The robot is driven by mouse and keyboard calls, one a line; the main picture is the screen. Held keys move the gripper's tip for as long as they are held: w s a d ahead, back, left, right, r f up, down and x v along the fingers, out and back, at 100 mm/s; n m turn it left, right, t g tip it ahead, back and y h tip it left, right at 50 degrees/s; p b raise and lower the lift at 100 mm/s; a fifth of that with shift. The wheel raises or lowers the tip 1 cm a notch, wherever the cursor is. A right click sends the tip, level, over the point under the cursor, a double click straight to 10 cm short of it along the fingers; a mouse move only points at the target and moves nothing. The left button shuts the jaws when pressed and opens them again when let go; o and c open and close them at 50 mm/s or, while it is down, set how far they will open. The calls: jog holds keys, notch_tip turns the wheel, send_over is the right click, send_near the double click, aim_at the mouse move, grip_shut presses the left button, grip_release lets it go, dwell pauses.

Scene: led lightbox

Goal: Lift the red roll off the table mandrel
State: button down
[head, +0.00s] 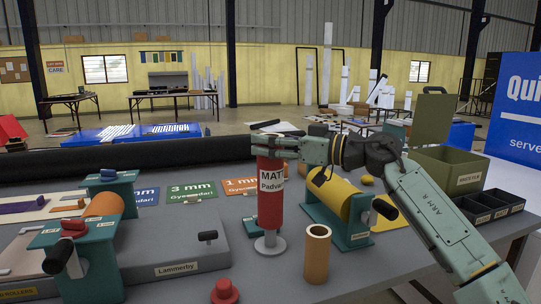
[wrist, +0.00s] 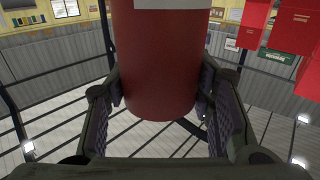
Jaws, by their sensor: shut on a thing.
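The red roll (head: 270,205) stands upright in the head view, with a white "MAT Padva" label near its top. The table mandrel (head: 270,246) is a pale round base with a short post showing just under the roll. The roll's lower end is a little above the base. Whether the post still reaches inside the roll is hidden. My gripper (head: 270,147) is shut around the roll's upper part, coming from the right. In the wrist view the roll (wrist: 160,70) fills the space between both fingers of my gripper (wrist: 160,90).
A yellow roll on a teal stand (head: 337,195) is close on the right, under my arm. A tan tube (head: 316,255) stands in front right, and a red knob (head: 225,291) in front left. A grey Lammerby plate (head: 175,255) with teal roller stands lies left.

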jog(key=s+d+b, duration=0.2)
jog(key=s, duration=0.6)
jog(key=s+d+b, duration=0.3)
jog(key=s, duration=0.6)
jog(key=shift+s+d+r, duration=0.15)
jog(key=shift+d+r, duration=0.15)
jog(key=shift+r, duration=0.15)
jog(key=shift+r+p, duration=0.7)
jog(key=shift+p, duration=0.15)
jog(key=shift+r, duration=0.15)
notch_tip(320, 180, up, 10)
jog(key=p, duration=0.9)
dwell(0.7)
